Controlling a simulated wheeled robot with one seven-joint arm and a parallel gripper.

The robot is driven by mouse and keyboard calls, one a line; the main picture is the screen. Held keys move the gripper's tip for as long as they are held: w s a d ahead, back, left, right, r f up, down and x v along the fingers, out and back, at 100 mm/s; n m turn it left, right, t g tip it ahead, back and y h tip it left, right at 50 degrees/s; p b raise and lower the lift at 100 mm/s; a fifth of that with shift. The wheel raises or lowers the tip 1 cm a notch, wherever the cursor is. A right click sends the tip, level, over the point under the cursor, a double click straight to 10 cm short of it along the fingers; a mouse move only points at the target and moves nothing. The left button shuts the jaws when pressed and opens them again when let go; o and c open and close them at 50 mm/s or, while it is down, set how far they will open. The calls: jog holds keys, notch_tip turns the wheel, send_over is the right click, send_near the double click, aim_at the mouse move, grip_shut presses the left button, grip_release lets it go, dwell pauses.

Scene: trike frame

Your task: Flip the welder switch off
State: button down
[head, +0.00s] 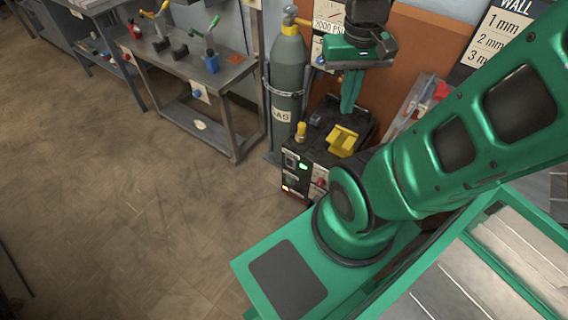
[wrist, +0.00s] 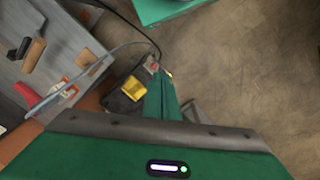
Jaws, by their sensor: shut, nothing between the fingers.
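The welder (head: 327,125) is a dark box on the floor right of the gas cylinder, with a yellow piece on top. Its front panel (head: 298,176) shows a small green light, an orange glow low down and a red knob. Which part is the switch, and its position, are too small to tell. My gripper (head: 347,112) points down above the rear of the welder, apart from the front panel, shut and empty. In the wrist view, my gripper (wrist: 159,76) covers part of the welder (wrist: 121,101), and the front panel is not clearly visible.
A grey-green gas cylinder (head: 287,85) stands chained left of the welder. A metal bench (head: 190,68) with several tools is further left. An orange-brown board (head: 430,45) stands behind. The floor (head: 130,200) in front is clear. Cables (wrist: 150,42) run near the welder.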

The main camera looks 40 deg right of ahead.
aim_at(289, 163)
jog(key=w+d+f+n+h, duration=0.25)
jog(key=w+f+n, duration=0.25)
jog(key=w+f, duration=1.5)
jog(key=w+a+f+n, duration=0.1)
jog(key=a+f, duration=0.1)
jog(key=f, duration=0.7)
jog(key=w+a+f+n+t+h, duration=0.1)
jog(key=a+f+n, duration=0.1)
jog(key=f, duration=0.7)
jog(key=w+a+f+n+t, duration=0.1)
jog(key=a+f+n, duration=0.1)
jog(key=f, duration=0.6)
jog(key=shift+w+a+f+h, duration=0.25)
jog(key=shift+a+f+h, duration=0.15)
jog(key=shift+a, duration=0.45)
jog(key=w+d+f, duration=0.2)
jog(key=d+f, duration=0.5)
jog(key=f, duration=0.1)
jog(key=shift+w+d+f, duration=0.25)
jog(key=shift+w+d, duration=0.1)
jog(key=shift+w, duration=0.05)
jog(key=shift+w+a, duration=0.1)
